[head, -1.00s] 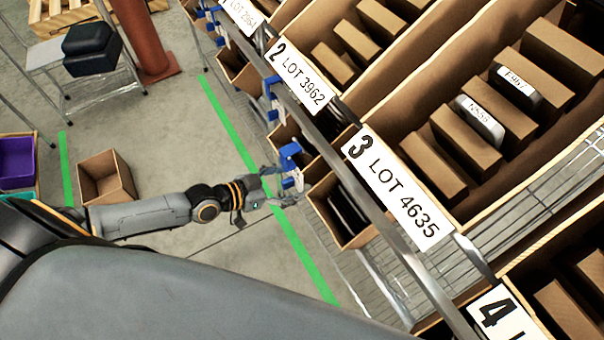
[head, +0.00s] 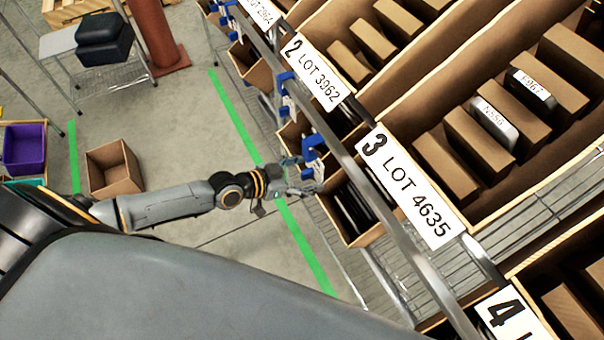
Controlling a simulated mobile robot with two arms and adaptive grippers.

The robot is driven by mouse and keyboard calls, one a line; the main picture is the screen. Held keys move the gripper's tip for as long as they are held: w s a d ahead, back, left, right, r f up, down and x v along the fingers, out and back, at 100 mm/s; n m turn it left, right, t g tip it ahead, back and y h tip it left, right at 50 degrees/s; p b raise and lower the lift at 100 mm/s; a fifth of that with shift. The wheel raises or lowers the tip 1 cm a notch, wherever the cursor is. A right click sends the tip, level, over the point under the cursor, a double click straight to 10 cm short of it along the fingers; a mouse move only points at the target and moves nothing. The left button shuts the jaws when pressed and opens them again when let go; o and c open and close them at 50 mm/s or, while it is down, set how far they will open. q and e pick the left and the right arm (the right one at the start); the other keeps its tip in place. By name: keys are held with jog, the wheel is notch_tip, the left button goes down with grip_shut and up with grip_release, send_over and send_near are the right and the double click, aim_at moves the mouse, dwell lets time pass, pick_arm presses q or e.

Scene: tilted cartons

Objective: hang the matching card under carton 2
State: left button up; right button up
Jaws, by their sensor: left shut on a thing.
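The label of carton 2 (head: 316,75) reads "2 LOT 3962" and sits on the tilted carton's front edge, upper middle. Blue holders line the rail below the labels; one blue holder (head: 287,88) is below carton 2's label. Another blue holder (head: 313,146) is lower, near carton 3's label (head: 408,185), "3 LOT 4635". My left gripper (head: 304,178) is at that lower holder, shut on a small pale card. The card is mostly hidden and its print is unreadable. I cannot tell whether it touches the holder. My right gripper is out of view.
A metal rail runs diagonally along the cartons. Floor left of the rack is mostly clear.

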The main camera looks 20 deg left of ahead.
pick_arm(q)
jog(key=shift+w+d+r, duration=0.1)
jog(key=shift+w+d, duration=0.4)
jog(key=shift+w, duration=0.15)
jog(key=shift+w+d, duration=0.5)
jog(key=shift+w, duration=0.1)
jog(key=shift+w+d+f+b, duration=0.65)
jog(key=shift+w+f, duration=0.1)
jog(key=shift+f, duration=0.15)
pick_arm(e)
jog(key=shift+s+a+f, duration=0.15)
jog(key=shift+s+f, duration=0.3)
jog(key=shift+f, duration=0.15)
pick_arm(q)
jog(key=o, duration=1.1)
jog(key=shift+s+a, duration=0.1)
jog(key=shift+a, duration=0.05)
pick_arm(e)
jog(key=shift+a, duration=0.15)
